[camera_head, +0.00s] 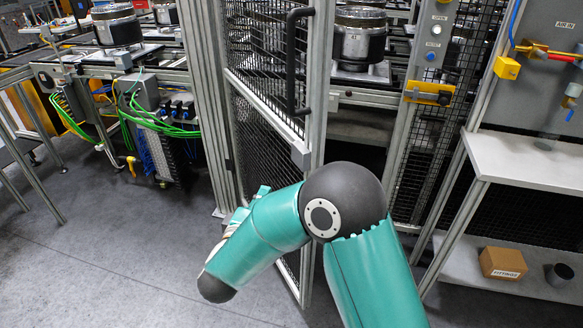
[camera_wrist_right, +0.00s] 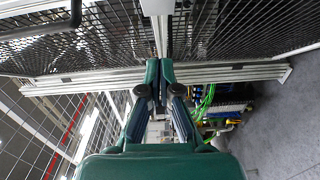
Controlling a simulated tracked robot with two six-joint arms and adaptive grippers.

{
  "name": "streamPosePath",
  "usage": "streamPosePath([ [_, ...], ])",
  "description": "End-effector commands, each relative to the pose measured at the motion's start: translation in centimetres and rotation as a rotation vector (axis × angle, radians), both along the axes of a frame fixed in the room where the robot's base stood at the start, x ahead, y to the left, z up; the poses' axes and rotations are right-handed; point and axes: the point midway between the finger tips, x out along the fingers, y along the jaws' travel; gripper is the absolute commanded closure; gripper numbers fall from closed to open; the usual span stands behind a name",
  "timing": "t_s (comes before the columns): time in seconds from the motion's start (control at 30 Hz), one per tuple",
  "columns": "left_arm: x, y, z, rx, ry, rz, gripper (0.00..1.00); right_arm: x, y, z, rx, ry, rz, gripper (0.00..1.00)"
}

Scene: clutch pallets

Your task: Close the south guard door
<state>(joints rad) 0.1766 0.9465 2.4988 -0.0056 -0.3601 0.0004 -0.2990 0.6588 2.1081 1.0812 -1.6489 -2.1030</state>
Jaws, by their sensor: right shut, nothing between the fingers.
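The guard door (camera_head: 318,110) is a grey-framed black mesh panel in the middle of the head view. It stands ajar, angled out toward me, with a black pull handle (camera_head: 291,62) near its right edge. In the right wrist view the mesh panel (camera_wrist_right: 110,48) spans the upper left, with the handle (camera_wrist_right: 75,14) at the top. My right gripper (camera_head: 263,191) is low beside the door's mesh, mostly hidden behind my own teal arm. In the wrist view its fingers (camera_wrist_right: 160,68) are together and empty, close to a grey frame bar; contact cannot be told. My left gripper is not in view.
A control post (camera_head: 430,60) with buttons stands right of the doorway. A shelf (camera_head: 520,160) at the right has a cardboard box (camera_head: 502,263) and a dark cup (camera_head: 559,275) below it. Green cables (camera_head: 150,122) hang from a conveyor unit at left. Grey floor is clear at lower left.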

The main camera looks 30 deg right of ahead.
Motion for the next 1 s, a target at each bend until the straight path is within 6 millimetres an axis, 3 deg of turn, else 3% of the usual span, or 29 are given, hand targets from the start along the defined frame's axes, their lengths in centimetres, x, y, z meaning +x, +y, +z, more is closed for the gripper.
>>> streamPosePath([
  [0.27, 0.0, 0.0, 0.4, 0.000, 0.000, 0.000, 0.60, 0.7, -1.8, 1.0, -0.040, 0.020, -0.037, 1.00],
  [0.7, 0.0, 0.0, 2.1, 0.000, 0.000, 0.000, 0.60, 5.9, -8.6, 1.0, -0.039, 0.019, -0.037, 1.00],
  [1.0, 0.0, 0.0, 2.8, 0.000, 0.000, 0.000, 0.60, 5.4, -11.8, 0.9, -0.039, 0.020, -0.032, 1.00],
])
